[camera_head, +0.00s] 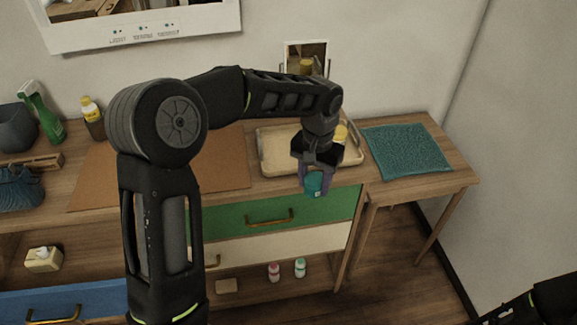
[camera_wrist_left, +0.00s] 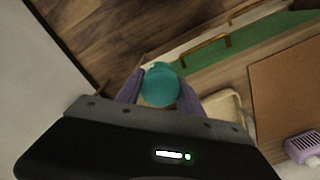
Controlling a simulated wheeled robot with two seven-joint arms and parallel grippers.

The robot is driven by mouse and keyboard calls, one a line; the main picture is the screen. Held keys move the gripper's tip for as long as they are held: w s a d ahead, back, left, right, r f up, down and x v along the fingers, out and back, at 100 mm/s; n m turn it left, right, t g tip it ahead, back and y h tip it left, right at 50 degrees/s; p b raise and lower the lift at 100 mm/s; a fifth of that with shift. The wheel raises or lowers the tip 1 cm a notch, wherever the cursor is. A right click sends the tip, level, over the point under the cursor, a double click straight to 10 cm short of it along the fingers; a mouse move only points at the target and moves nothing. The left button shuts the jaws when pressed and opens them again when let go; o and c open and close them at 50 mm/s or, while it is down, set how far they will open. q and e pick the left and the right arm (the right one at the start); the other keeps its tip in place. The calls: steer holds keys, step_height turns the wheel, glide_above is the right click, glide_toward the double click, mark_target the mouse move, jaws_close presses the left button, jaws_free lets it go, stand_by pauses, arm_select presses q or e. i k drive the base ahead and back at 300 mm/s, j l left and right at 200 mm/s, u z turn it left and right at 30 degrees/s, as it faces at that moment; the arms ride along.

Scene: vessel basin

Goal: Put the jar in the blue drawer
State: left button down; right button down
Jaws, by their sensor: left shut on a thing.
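My left gripper (camera_head: 313,178) is shut on a teal jar (camera_head: 314,186). It holds the jar in front of the green drawer and the front edge of the counter, near its right end. In the left wrist view the jar (camera_wrist_left: 160,86) sits between the purple fingertips of the gripper (camera_wrist_left: 160,92), with its round teal end toward the camera. The blue drawer (camera_head: 100,299) is at the lower left of the head view, partly cut off by the frame, with a brass handle. My left arm hides its right end. My right gripper is out of view.
A tray (camera_head: 266,153) with a yellow-topped item stands behind the gripper. The green drawer (camera_head: 230,219) is below the counter. Several items stand at the left, including a green spray bottle (camera_head: 42,113) and a soap-like box (camera_head: 43,260). A side table (camera_head: 440,183) with a teal mat is right.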

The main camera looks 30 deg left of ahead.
mark_target(99, 279)
steer(key=k+j+u, duration=0.6)
steer(key=k+j, duration=0.15)
steer(key=j, duration=0.2)
steer(key=i+j, duration=0.4)
